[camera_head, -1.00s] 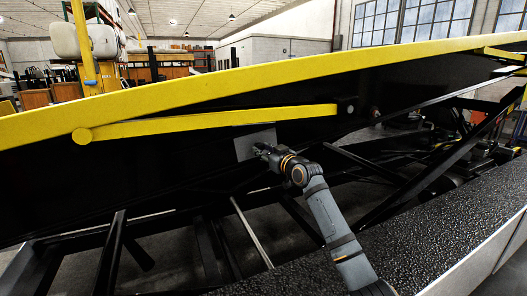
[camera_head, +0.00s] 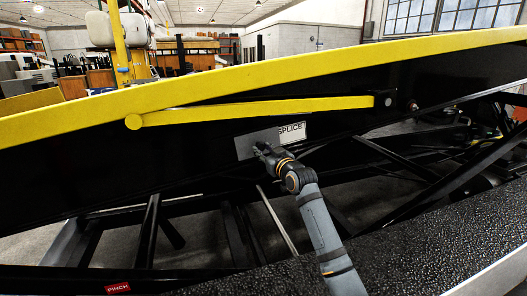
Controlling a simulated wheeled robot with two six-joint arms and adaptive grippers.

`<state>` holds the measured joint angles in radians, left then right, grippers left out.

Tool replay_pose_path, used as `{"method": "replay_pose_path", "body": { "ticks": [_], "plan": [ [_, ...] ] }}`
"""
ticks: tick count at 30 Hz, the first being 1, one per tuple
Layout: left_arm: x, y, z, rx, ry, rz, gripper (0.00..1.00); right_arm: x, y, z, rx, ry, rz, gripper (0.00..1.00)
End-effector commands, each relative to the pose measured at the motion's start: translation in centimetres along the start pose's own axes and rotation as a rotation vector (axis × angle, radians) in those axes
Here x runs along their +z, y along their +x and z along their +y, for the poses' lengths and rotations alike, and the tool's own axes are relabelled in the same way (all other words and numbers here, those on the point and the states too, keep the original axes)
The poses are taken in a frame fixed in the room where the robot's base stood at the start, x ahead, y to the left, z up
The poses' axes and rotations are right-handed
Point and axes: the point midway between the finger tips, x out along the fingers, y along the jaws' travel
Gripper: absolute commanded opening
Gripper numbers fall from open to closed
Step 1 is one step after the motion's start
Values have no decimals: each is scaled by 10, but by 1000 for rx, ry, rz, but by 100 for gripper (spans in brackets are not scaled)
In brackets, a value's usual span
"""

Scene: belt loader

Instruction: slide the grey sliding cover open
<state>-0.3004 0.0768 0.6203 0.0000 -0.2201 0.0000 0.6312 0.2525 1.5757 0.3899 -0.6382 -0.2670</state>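The grey sliding cover (camera_head: 256,145) is a flat plate on the black side of the belt loader, below the yellow bar. A white label reading "SPLICE" (camera_head: 292,131) shows just to the right of the cover, its left part seemingly behind the cover's edge. My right gripper (camera_head: 261,150) is at the cover's lower right part and overlaps it in the picture. Its fingers are dark and small against the black side, so I cannot tell whether they are open or shut, or whether they touch the cover. My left gripper is not in view.
A yellow bar (camera_head: 260,111) with a round end runs above the cover, under the long yellow rail (camera_head: 300,72). Dark frame struts (camera_head: 148,228) lie below. A red "PINCH" label (camera_head: 118,288) is at the lower left. A rough black surface (camera_head: 420,245) lies at the lower right.

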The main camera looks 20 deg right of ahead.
Motion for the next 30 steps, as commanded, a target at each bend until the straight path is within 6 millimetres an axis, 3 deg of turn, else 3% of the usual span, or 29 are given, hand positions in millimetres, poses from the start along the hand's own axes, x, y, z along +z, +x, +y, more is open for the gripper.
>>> {"method": "replay_pose_path", "body": {
  "ticks": [1,5,16,30],
  "plan": [
    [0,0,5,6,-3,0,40,2,0,0,-1,2,-3,36],
    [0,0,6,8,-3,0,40,2,0,0,-1,3,-3,53],
    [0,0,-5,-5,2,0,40,2,-6,0,0,1,-2,53],
    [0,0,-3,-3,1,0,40,2,-105,1,2,-6,-5,53]
  ]
}}
